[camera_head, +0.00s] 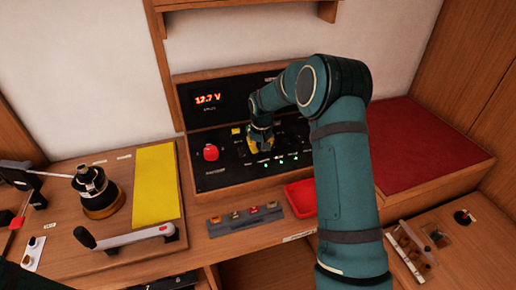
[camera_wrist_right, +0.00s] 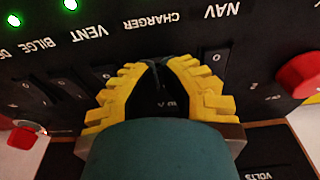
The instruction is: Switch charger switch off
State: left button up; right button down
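The black switch panel (camera_head: 222,170) stands at the back of the bench. In the right wrist view the CHARGER label (camera_wrist_right: 150,22) shows upside down between VENT and NAV. The charger switch itself is mostly hidden at my fingertips, so I cannot tell its position. My right gripper (camera_head: 262,141) is at the panel; its yellow fingers also show in the right wrist view (camera_wrist_right: 160,66). Their dark tips come together in front of the charger switch place, touching or very close. No object is visibly held. My left gripper is not in view.
The NAV switch (camera_wrist_right: 215,62) and VENT switch (camera_wrist_right: 104,76) flank the fingers closely. A red knob (camera_wrist_right: 300,75) is close by. A red mushroom button (camera_head: 211,152) sits left on the panel. A red tray (camera_head: 301,197) and fuse strip (camera_head: 246,218) lie in front.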

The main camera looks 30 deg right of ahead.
jog(key=shift+f, duration=0.2)
jog(key=shift+r+p, duration=2.1)
jog(key=shift+r, duration=1.45)
